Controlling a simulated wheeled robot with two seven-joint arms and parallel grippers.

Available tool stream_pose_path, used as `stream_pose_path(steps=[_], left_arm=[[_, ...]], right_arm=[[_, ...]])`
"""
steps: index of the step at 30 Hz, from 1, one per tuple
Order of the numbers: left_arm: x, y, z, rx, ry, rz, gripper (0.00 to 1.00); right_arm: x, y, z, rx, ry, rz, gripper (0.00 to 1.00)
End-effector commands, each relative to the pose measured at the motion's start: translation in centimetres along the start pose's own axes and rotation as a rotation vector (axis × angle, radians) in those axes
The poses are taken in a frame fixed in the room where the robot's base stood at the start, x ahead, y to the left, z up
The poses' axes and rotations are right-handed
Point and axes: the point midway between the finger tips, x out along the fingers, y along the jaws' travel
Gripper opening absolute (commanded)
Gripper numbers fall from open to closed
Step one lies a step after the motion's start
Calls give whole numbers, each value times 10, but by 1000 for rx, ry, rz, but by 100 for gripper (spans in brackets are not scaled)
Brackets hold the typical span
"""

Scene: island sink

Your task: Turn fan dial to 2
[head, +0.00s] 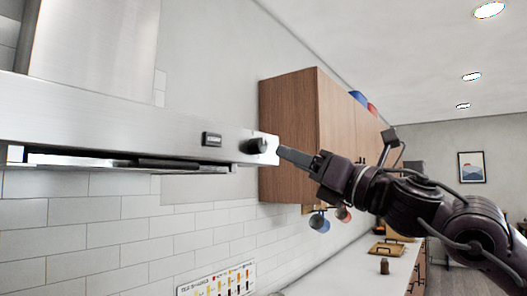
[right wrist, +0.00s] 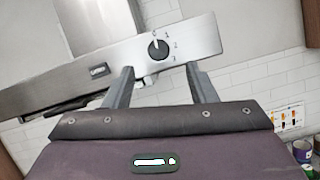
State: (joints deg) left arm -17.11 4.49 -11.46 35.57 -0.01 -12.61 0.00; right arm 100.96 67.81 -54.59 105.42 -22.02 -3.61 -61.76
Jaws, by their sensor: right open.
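The fan dial (head: 256,146) is a dark round knob near the right end of the range hood's steel front panel (head: 100,118). In the right wrist view the dial (right wrist: 157,48) has number marks around its upper and right side, with 2 at its right. Its light pointer seems to point up, near the topmost mark. My right gripper (head: 284,153) is beside the panel's right end. In the right wrist view my right gripper (right wrist: 160,68) is open and empty, with the dial just beyond and between its fingertips. I cannot tell contact. My left gripper is out of view.
A small dark display (head: 212,139) sits left of the dial. A wooden wall cabinet (head: 290,135) stands behind my right arm. Hanging mugs (head: 319,222) and a counter (head: 345,272) with a brown bottle (head: 384,266) are below. White tiles (head: 100,235) cover the wall.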

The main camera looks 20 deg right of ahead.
Motion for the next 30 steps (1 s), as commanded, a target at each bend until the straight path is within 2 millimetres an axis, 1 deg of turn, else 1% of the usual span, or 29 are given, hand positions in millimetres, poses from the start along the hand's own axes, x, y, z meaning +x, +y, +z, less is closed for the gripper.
stream_pose_path(steps=[1,6,9,12,17,24,30], left_arm=[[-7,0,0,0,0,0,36],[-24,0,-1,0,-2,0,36],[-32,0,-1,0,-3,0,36],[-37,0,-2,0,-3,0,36],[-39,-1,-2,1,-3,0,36],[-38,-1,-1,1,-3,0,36],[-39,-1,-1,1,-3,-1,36]], right_arm=[[9,1,3,3,2,1,51],[38,2,4,6,2,2,51],[53,1,4,6,1,0,51],[64,1,3,6,0,1,51],[71,0,1,6,0,0,51],[72,0,0,6,-1,0,51],[72,-1,0,6,-1,0,25]])
